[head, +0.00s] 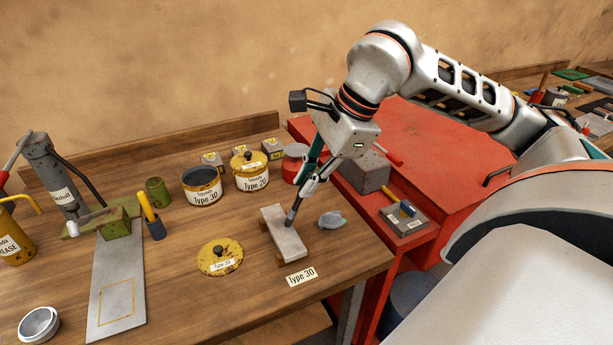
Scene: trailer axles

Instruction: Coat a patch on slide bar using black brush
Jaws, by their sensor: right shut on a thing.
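My right gripper (311,182) reaches down from the upper right and is shut on a dark, slim brush (293,211). The brush tip points down at a grey metal block (283,239), at or just above its top; contact is too small to tell. The block rests on small wooden supports. At left, a long flat grey metal bar (118,265) has a yellow outlined rectangle near its front end. I cannot tell which of the two is the slide bar. An open tin labelled Type 30 (202,198) holds dark contents. My left gripper is out of view.
A Type 30 label (301,276) lies before the block, a grey-blue rag (332,219) to its right. A yellow lid (220,259) lies left. A red cabinet (425,160) adjoins the bench.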

